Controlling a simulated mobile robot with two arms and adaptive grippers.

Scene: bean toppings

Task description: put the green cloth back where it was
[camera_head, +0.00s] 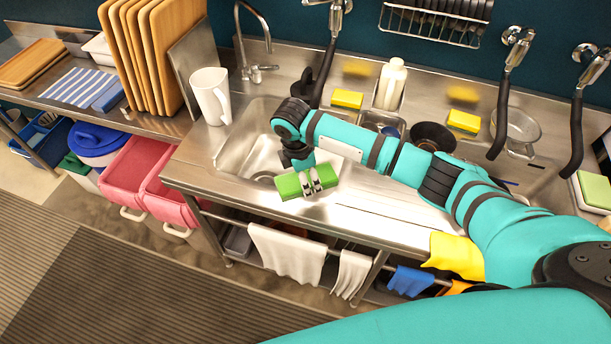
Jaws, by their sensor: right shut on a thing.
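The green cloth (289,187) is a small bright green folded block. My right gripper (312,183) is shut on it near its middle, with green showing on both sides of the fingers. The gripper points down over the front edge of the sink counter (350,212), at the front right of the left sink basin (232,158). I cannot tell whether the cloth touches the counter. My left gripper is not in view.
A white pitcher (210,95) stands left of the basin. Yellow sponges (347,99), a white bottle (391,84) and a dark bowl (433,136) are along the back. White cloths (286,255), a yellow cloth (455,256) and a blue cloth (411,281) hang on the front rail.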

